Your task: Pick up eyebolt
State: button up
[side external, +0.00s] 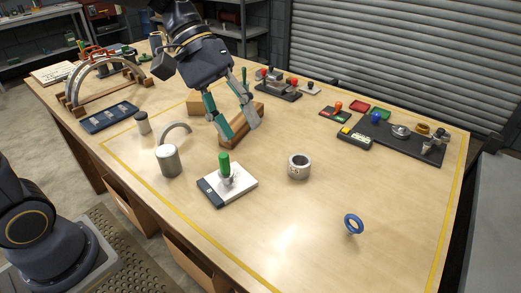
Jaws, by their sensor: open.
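A blue ring with a small grey stub at its foot (353,223), which looks like the eyebolt, is on the bare tabletop at the front right. My gripper (237,133) hangs over the middle back of the table, its fingers spread, with nothing seen between them. It is well to the left of and behind the blue ring, apart from it. Behind and below its fingers is a wooden block (233,138); I cannot tell whether they touch.
A grey hollow cylinder (299,167) stands between my gripper and the blue ring. A white plate with a green-handled piece (225,172), a grey canister (168,161) and a grey arch (174,130) are to the left. A dark tray (405,143) is at the back right. Tabletop around the ring is clear.

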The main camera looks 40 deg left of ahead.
jog(key=w+d+f+n+g+h, duration=0.3)
jog(key=w+d+f+h, duration=0.25)
jog(key=w, duration=0.25)
jog(key=n+h, duration=0.5)
jog(key=n, duration=0.2)
send_near(362, 224)
jog(key=shift+t, duration=0.3)
jog(key=d, duration=0.1)
jog(key=s+d, duration=0.1)
jog(key=d, duration=0.2)
jog(key=shift+s+f, duration=0.3)
jog(key=d, duration=0.5)
jog(key=shift+d+r, duration=0.1)
jog(key=shift+d, duration=0.3)
grip_shut()
